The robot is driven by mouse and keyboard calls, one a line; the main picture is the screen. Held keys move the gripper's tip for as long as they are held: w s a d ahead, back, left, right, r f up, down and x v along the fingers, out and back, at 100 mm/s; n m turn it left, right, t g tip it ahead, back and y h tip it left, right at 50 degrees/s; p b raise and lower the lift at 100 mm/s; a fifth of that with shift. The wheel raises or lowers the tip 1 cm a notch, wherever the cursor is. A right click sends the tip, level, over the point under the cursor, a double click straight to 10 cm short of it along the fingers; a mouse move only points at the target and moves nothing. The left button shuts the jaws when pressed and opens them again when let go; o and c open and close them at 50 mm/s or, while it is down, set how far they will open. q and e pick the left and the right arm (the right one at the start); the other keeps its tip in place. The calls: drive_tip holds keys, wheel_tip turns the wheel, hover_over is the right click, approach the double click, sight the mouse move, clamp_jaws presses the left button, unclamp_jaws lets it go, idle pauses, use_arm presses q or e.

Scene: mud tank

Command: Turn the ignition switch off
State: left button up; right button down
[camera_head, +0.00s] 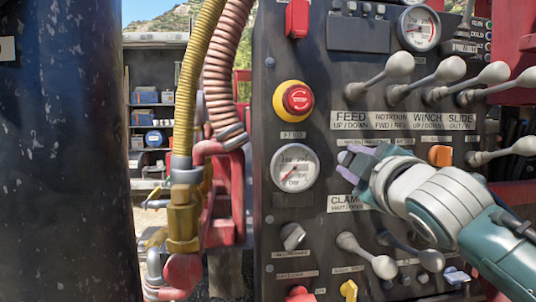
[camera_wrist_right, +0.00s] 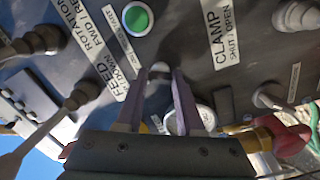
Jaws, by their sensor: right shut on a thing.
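My right gripper (camera_head: 347,167) is at the dark control panel (camera_head: 325,80), just below the FEED label and to the right of the lower gauge. In the right wrist view its two purple fingers (camera_wrist_right: 158,98) are closed around a small dark knob with a grey end (camera_wrist_right: 158,76). This knob appears to be the ignition switch; no label on it is readable. The gripper mostly covers the knob in the head view, and its exact turn cannot be told. My left gripper is not in view.
Several grey ball levers (camera_head: 400,65) stick out above my right arm, and more (camera_head: 383,266) below it. A red stop button (camera_head: 298,99), a gauge (camera_head: 294,168) and a grey rotary knob (camera_head: 292,236) sit to the left. Hoses (camera_head: 185,100) hang beside the panel.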

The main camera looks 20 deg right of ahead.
drive_tip(key=n, duration=0.4)
drive_tip(key=shift+p, duration=0.4)
drive_tip(key=shift+n, duration=0.7)
drive_tip(key=c, duration=0.5)
unclamp_jaws()
drive_tip(key=shift+c, duration=0.2)
drive_tip(key=b+v, duration=0.1)
drive_tip(key=v, duration=0.9)
drive_tip(key=shift+b, duration=0.35)
